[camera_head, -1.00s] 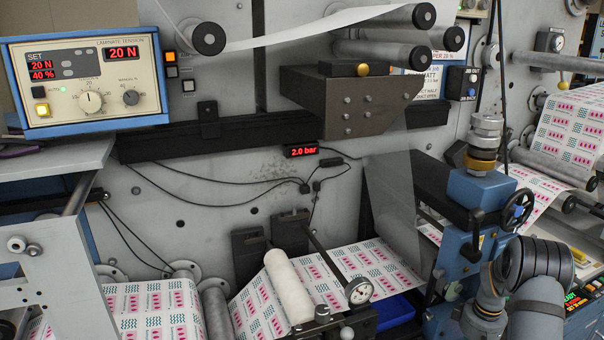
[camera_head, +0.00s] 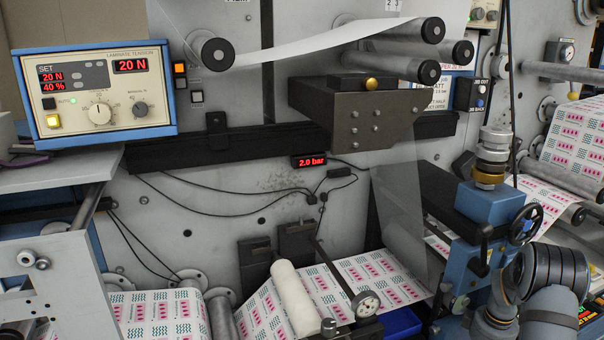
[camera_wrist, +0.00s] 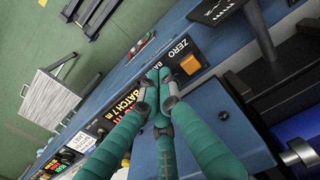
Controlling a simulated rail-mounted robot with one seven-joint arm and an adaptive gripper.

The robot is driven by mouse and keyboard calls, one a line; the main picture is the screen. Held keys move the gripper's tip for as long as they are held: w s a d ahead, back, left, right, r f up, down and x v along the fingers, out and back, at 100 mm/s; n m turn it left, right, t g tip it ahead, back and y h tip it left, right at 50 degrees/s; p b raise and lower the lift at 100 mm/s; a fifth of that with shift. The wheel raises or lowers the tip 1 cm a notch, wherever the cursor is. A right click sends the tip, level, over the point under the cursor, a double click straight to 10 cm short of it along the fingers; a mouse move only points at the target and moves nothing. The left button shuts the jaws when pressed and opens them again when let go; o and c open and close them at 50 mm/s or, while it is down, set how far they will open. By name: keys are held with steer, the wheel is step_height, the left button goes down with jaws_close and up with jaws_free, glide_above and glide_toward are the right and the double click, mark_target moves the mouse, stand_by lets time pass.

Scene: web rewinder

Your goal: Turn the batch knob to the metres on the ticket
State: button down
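In the wrist view, a blue control panel (camera_wrist: 147,57) runs diagonally under my gripper. It bears a dark strip with a partly covered BATCH label (camera_wrist: 118,105) and red digits that I cannot read. My gripper (camera_wrist: 157,76) has teal fingers with their tips drawn together over the panel, near the ZERO label. The batch knob is not visible; the fingers cover part of the panel. I cannot tell whether anything is between the tips. In the head view my gripper is out of sight.
An orange button (camera_wrist: 190,64) sits beside the ZERO label, close to the fingertips. Lit red and green displays (camera_wrist: 62,160) are at the panel's lower left. In the head view, a blue bracket with a black handwheel (camera_head: 525,224) stands close to my arm.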

step_height(320, 180, up, 4)
steer(key=shift+s+f+p, duration=0.1)
steer(key=shift+f+p, duration=0.05)
steer(key=shift+p, duration=0.9)
steer(key=d+f+n, duration=0.1)
steer(key=f+n, duration=0.1)
steer(key=w+d+f+n, duration=0.1)
steer(key=f+n, duration=0.1)
steer(key=d+f+n+b, duration=0.1)
steer(key=f+n, duration=0.1)
steer(key=shift+w+f, duration=0.1)
steer(key=shift+w, duration=0.2)
steer(key=shift+a, duration=0.25)
stand_by(0.4)
